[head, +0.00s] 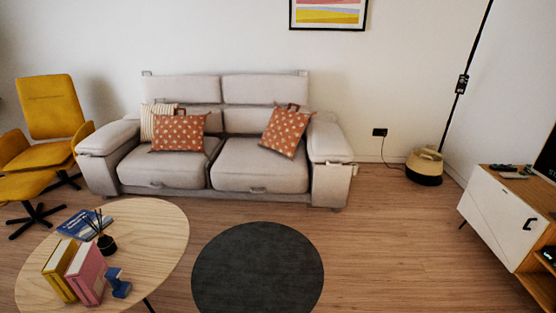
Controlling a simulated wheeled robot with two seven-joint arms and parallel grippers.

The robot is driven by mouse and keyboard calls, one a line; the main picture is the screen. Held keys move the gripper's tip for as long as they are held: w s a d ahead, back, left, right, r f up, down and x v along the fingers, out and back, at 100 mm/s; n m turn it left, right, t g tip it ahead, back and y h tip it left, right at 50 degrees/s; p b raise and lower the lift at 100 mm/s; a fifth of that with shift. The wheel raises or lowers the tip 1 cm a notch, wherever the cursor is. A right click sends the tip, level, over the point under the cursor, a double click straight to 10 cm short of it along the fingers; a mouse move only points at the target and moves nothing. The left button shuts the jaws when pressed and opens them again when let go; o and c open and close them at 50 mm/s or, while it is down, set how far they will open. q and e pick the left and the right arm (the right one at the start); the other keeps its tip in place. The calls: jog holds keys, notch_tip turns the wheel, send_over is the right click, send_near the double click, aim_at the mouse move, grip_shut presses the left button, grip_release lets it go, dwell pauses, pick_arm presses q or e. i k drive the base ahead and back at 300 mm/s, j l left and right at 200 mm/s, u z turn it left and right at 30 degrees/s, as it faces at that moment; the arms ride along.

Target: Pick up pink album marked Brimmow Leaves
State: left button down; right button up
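A pink album (87,275) stands upright on the light wooden oval table (150,226) at the lower left of the head view. A yellow album (59,270) stands close against its left side. A small blue object (118,284) sits just to its right. Any writing on the pink album is too small to read. Neither of my grippers shows in the head view.
A reed diffuser (106,243) and a blue magazine (83,224) are behind the albums. A dark round table or pouf (258,270) stands right of the wooden table. A grey sofa (215,165) and yellow chair (50,110) are behind. Open floor (390,240) lies right.

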aim_at(85, 273)
jog(key=u, duration=1.55)
